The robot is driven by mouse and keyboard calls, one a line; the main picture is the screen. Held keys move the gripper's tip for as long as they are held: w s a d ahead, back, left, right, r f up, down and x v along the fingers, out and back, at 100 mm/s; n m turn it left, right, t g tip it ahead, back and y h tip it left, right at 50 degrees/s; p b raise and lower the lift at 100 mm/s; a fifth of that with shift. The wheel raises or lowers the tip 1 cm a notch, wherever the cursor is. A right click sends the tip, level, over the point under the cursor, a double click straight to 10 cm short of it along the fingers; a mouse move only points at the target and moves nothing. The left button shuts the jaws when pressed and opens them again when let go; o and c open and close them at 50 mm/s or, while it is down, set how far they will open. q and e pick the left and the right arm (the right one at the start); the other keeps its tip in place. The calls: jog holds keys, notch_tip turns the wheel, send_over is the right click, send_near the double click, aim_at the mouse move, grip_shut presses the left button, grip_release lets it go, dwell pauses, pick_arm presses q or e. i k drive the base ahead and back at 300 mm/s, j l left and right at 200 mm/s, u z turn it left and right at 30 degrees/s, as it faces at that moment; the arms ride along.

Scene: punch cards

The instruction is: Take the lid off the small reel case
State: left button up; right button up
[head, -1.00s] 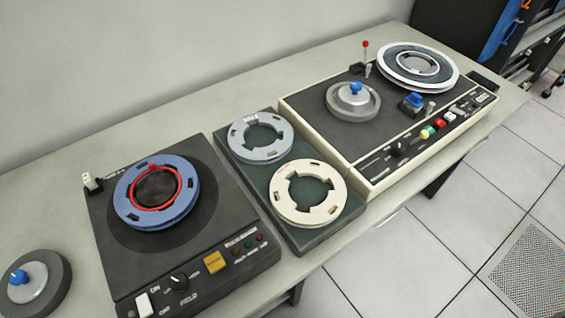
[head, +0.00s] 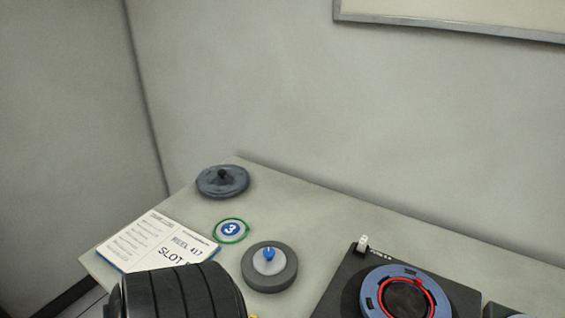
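A round, dark blue-grey lidded piece (head: 222,182) with a black knob on top sits at the back left corner of the table in the head view. It looks like a small closed case, but I cannot tell for sure that it is the reel case. A grey disc (head: 283,281) with a lighter centre and a blue knob lies on the table nearer to me. Neither of my grippers shows in the head view.
A round badge with a 3 (head: 231,230) and a printed slot card (head: 150,240) lie on the table (head: 310,225). The card's near edge is partly covered. A black machine (head: 345,290) with a blue reel (head: 374,298) stands at the lower right.

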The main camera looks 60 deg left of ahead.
aim_at(221, 181)
jog(key=u, duration=2.4)
jog(key=j+z, duration=0.2)
jog(key=z, duration=0.25)
jog(key=j+z, duration=0.2)
jog(key=z, duration=0.25)
jog(key=k+j+z, duration=0.1)
jog(key=z, duration=0.35)
jog(key=j+z, duration=0.2)
jog(key=z, duration=0.2)
jog(key=k, duration=0.05)
